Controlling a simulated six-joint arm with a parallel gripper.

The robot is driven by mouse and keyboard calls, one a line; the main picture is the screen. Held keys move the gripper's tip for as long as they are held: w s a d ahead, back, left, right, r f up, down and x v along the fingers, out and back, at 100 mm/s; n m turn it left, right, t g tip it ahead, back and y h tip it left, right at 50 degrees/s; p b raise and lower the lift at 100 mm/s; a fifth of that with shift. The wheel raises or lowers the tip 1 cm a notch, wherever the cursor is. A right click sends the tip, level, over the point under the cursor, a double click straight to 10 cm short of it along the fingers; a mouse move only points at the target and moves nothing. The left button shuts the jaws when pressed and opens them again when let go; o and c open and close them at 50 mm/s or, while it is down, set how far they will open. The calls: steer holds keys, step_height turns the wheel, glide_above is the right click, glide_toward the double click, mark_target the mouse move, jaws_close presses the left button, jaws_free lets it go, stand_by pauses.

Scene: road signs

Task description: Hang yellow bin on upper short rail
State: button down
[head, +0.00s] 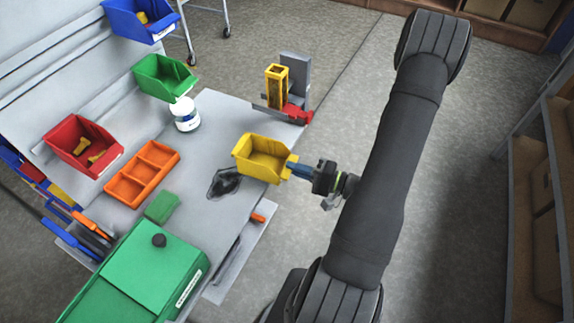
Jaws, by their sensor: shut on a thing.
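The yellow bin (262,158) is in the middle of the head view, near the right edge of the workbench. My gripper (294,170), with blue fingers, is shut on the bin's right side. The bin looks roughly upright, its hollow facing up, and empty. It seems to be held above the bench top; the exact height is hard to tell. A grey wall panel (32,92) at the left carries long pale rails (45,58). I cannot tell clearly which one is the upper short rail; parts of the rails are hidden behind hanging bins.
A blue bin (128,22), a green bin (160,80) and a red bin (72,148) are along the panel. A white tub (185,116), orange tray (130,182), green case (130,270), dark object (224,183) and red-and-yellow device (278,90) occupy the bench.

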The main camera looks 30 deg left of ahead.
steer(key=d, duration=0.7)
steer(key=shift+w, duration=0.25)
stand_by(0.4)
steer(key=w+d+f+m+t+h, duration=0.1)
steer(key=w+d+m+t+h, duration=0.2)
steer(key=w, duration=0.4)
steer(key=w+d+m+t+h, duration=0.3)
steer(key=w+d+m+t, duration=0.2)
steer(key=w+t, duration=0.3)
steer(key=w+d+f+m+t+h, duration=0.1)
steer(key=w+d+m+t+h, duration=0.2)
steer(key=w+d+m+t, duration=0.2)
steer(key=w+d+t, duration=0.1)
steer(key=w, duration=0.2)
steer(key=shift+f, duration=0.3)
